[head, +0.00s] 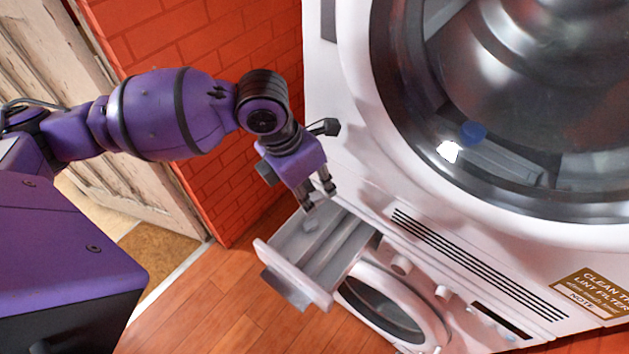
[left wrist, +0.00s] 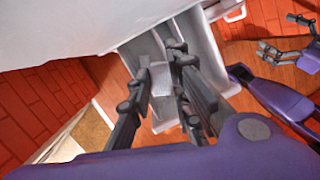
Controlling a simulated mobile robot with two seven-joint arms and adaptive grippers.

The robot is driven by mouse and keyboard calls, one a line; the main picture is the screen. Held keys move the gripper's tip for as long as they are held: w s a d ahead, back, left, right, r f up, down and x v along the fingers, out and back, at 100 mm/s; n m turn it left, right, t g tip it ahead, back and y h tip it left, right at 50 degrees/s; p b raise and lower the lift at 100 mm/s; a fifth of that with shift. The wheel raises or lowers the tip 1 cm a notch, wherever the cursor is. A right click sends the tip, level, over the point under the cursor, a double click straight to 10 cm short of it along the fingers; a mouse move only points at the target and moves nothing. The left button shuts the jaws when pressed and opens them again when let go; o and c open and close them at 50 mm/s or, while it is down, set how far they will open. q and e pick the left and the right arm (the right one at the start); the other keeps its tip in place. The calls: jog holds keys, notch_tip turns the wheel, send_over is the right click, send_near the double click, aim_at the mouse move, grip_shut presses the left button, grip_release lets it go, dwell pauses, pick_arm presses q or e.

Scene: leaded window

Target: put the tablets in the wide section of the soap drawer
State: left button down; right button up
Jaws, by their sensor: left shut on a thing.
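The soap drawer (head: 292,288) is pulled out of the lower machine, with lengthwise dividers. Its wide section appears to be on the left in the head view. My left gripper (head: 320,196) points down over the drawer's inner end. In the left wrist view, my left gripper (left wrist: 158,55) has a pale block-like tablet (left wrist: 160,80) between its fingers, over the drawer (left wrist: 186,148). A pale block (head: 311,223) shows just below the fingertips in the head view; I cannot tell if it is the same tablet. My right gripper (left wrist: 275,34) is open and apart from the drawer.
A large white machine with a round glass door (head: 500,120) fills the right. A smaller round door (head: 385,305) sits beside the drawer. A red brick wall (head: 190,50) and a worn wooden door (head: 60,60) stand at the left. Wooden floor (head: 190,310) lies below.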

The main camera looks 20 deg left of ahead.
aim_at(310, 195)
pick_arm(q)
notch_tip(310, 195, down, 3)
jog(key=shift+f+b, duration=0.1)
jog(key=shift+b, duration=0.55)
jog(key=c, duration=1.5)
grip_release()
jog(key=v, duration=1.2)
